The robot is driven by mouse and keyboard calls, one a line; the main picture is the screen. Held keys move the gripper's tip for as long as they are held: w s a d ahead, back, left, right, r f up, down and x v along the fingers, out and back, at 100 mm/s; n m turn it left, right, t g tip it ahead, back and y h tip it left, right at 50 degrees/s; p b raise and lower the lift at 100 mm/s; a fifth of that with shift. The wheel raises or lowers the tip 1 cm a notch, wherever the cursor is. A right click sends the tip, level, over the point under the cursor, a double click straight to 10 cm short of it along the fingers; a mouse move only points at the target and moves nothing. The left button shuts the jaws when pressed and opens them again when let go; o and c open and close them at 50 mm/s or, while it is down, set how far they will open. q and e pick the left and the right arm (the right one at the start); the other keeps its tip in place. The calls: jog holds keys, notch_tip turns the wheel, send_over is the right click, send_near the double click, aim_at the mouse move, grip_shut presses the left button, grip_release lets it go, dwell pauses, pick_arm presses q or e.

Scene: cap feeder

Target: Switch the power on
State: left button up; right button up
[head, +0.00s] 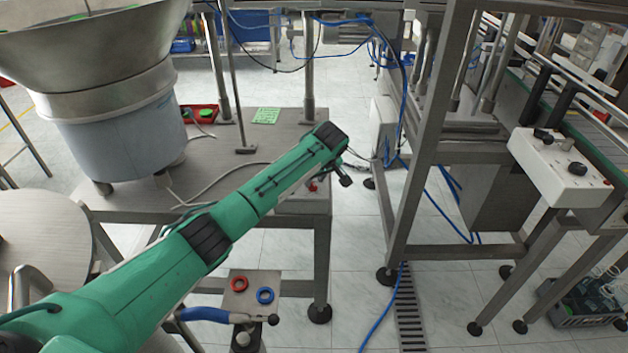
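My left arm reaches from the lower left across the steel table. Its dark gripper (345,180) is small and seen from behind at the table's right front corner, and I cannot tell whether its fingers are open or shut. A light control box (300,205) with a small red part sits under the end of my arm and is partly hidden by it. The gripper is just right of this box; I cannot tell whether they touch. No power switch can be clearly made out. My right gripper is not in view.
A large steel bowl feeder (110,115) stands on the table (235,140) at left. A red tray (200,114) and a green piece (266,116) lie behind. A steel frame (425,150) rises at right, beside a white panel (560,170) with black knobs. Blue hoses hang near the frame.

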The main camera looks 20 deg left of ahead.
pick_arm(q)
jog(key=shift+w+a+f, duration=0.2)
jog(key=shift+w+f, duration=0.05)
jog(key=shift+f, duration=0.4)
grip_shut()
